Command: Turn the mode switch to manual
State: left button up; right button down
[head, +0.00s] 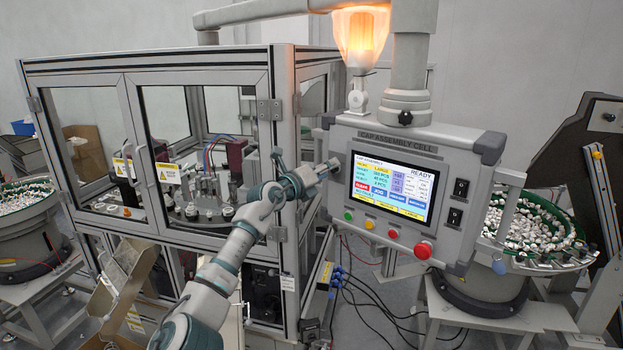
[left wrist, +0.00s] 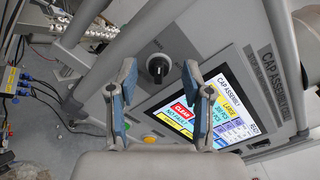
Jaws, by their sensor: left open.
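The mode switch (left wrist: 157,68), a black round knob, sits on the grey control panel (head: 450,200) beside the touchscreen (head: 392,186). In the left wrist view it shows between the two fingers of my left gripper (left wrist: 159,76), which are open with nothing between the pads. The gap between fingers and knob is hard to judge. My right gripper is out of view.
Below the screen are a green button (head: 348,215), a yellow button (head: 369,224) and a red mushroom button (head: 423,250). Two black rocker switches (head: 458,201) are at the panel's right. A glass-walled machine enclosure (head: 160,60) stands left; a part-filled bowl feeder (head: 530,232) stands right.

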pick_arm(q)
jog(key=v, duration=1.1)
jog(key=shift+a+f, duration=0.3)
jog(key=shift+a, duration=0.05)
jog(key=shift+s, duration=0.1)
